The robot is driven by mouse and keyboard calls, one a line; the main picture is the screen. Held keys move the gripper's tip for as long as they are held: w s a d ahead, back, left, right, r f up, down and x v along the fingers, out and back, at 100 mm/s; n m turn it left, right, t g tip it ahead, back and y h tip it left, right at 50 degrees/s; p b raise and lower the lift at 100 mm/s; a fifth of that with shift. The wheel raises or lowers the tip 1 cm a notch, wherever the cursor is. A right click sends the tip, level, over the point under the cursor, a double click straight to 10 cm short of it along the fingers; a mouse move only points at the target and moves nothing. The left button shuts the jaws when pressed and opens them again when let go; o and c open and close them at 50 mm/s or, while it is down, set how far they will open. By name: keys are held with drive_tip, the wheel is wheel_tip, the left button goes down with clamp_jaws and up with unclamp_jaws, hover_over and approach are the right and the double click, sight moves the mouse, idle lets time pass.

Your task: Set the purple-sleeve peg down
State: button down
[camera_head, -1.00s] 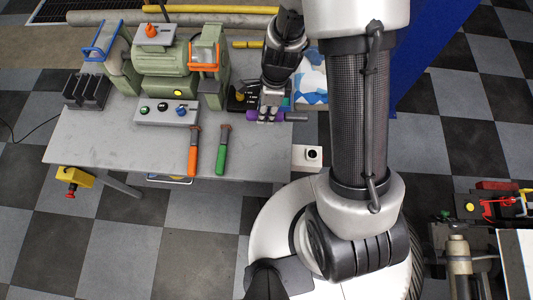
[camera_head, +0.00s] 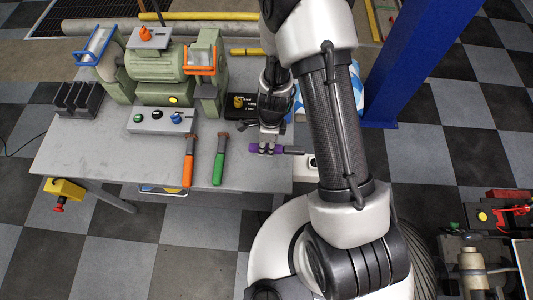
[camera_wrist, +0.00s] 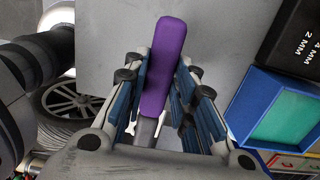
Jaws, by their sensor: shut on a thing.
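The purple-sleeve peg (camera_head: 256,148) is in my gripper (camera_head: 267,149), near the right edge of the grey table (camera_head: 110,150). It lies level across the jaws, purple end left, and its dark grey end reaches right toward the table edge. In the wrist view the purple sleeve (camera_wrist: 165,60) sits between the blue-padded fingers of my gripper (camera_wrist: 160,100), with a grey shank below it. The grey tabletop (camera_wrist: 110,35) shows behind the sleeve. I cannot tell whether the peg touches the table.
Orange-handled (camera_head: 188,168) and green-handled (camera_head: 219,166) tools lie left of the peg. A black lettered block (camera_head: 240,106) stands behind. A green grinder (camera_head: 160,75) and its switch box (camera_head: 155,121) are farther left. A blue container (camera_wrist: 282,108) shows at right in the wrist view.

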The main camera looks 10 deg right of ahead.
drive_tip(key=shift+f+b, duration=1.35)
drive_tip(key=shift+f, duration=0.9)
drive_tip(key=shift+f, duration=0.2)
drive_tip(key=c, duration=1.3)
unclamp_jaws()
drive_tip(key=shift+r, duration=0.1)
